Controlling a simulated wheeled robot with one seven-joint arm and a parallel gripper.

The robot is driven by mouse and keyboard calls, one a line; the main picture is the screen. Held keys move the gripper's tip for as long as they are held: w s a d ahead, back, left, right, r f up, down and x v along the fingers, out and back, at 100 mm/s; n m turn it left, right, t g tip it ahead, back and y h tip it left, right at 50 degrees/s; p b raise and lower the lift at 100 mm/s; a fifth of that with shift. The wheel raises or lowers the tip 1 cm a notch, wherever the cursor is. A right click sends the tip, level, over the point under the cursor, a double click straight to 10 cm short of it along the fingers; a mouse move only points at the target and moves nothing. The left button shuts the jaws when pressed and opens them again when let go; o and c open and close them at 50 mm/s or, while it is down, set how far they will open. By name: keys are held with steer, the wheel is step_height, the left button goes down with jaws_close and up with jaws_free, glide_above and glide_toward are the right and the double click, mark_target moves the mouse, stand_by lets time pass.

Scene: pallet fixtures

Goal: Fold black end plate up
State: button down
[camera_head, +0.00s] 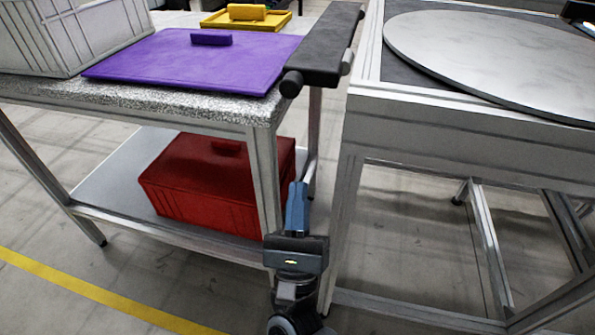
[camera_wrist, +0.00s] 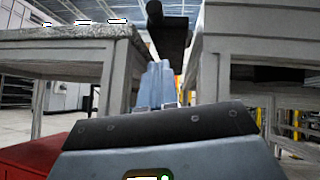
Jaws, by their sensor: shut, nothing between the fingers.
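The black end plate (camera_head: 325,47) is a long flat panel at the right end of the speckled table, beside the purple lid. It lies about level with the tabletop, with rounded knobs at its near corners. In the wrist view the black end plate (camera_wrist: 168,35) shows from below, above and beyond the fingers. My gripper (camera_head: 297,190) is shut and empty, its blue fingers pointing up below the plate's near end, between the two tables. The fingers also show in the wrist view (camera_wrist: 157,72), apart from the plate as far as I can tell.
The speckled table (camera_head: 180,98) carries a purple lid (camera_head: 195,62) and a grey crate (camera_head: 75,35). A red crate (camera_head: 190,190) sits on its lower shelf. A metal table with a round disc (camera_head: 490,60) stands close on the right. The gap between the tables is narrow.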

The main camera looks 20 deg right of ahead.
steer(key=s+a+r+p+x, duration=0.1)
steer(key=r+x, duration=0.1)
steer(key=x, duration=0.9)
steer(key=shift+a+r+y, duration=0.2)
steer(key=shift+r+y, duration=0.05)
steer(key=shift+y, duration=0.05)
steer(key=shift+w+m+h, duration=0.1)
steer(key=shift+m+h, duration=0.2)
steer(key=shift+h, duration=0.2)
steer(key=shift+a+r+m+g+h+b, duration=0.1)
steer(key=shift+m+g+h+b, duration=0.2)
steer(key=shift+m+h+b, duration=0.15)
